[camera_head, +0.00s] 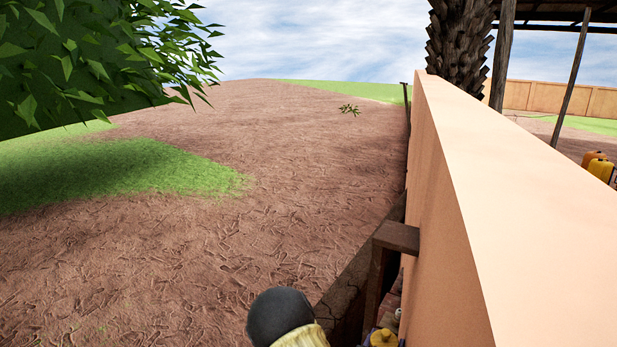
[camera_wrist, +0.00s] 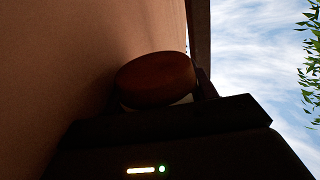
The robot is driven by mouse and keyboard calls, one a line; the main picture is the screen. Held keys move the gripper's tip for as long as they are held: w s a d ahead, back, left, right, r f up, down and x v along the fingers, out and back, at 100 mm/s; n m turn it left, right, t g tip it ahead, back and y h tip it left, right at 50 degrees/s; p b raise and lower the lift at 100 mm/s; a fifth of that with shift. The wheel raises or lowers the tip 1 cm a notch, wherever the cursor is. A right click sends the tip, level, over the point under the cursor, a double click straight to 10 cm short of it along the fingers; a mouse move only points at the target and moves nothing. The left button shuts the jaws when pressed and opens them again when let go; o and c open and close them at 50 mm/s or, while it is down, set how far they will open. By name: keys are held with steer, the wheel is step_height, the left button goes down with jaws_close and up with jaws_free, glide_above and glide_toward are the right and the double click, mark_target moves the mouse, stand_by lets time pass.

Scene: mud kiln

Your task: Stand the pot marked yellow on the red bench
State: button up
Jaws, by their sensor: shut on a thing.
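In the wrist view my dark gripper (camera_wrist: 160,92) is shut on a rounded reddish-brown thing, which looks like a pot (camera_wrist: 156,78). A pale patch shows beneath it. Its colour mark is not visible, so I cannot tell whether it is the yellow one. It is close to the tan wall in that view. In the head view a small yellow thing (camera_head: 383,339) shows at the bottom edge, mostly cut off; I cannot tell what it is. I cannot make out a red bench. My gripper is not clearly seen in the head view.
A long tan wall (camera_head: 520,200) runs along the right. A brown wooden structure (camera_head: 397,237) stands against its left face. Open brown ground (camera_head: 220,220) lies left, with leafy branches (camera_head: 90,55) above. Yellow and orange containers (camera_head: 599,169) stand beyond the wall.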

steer(key=s+a+f+n+t+y, duration=0.1)
steer(key=s+a+f+n+y, duration=0.1)
steer(key=f, duration=0.6)
steer(key=s+a+f+n+t+y, duration=0.1)
steer(key=s+f+n+y, duration=0.2)
steer(key=f+y, duration=0.3)
step_height(320, 180, down, 3)
steer(key=shift+s+a+f+n, duration=0.1)
steer(key=shift+s+a+n, duration=0.3)
steer(key=shift+s, duration=0.35)
steer(key=shift+s+f, duration=0.1)
steer(key=shift+f, duration=0.15)
steer(key=shift+d, duration=0.1)
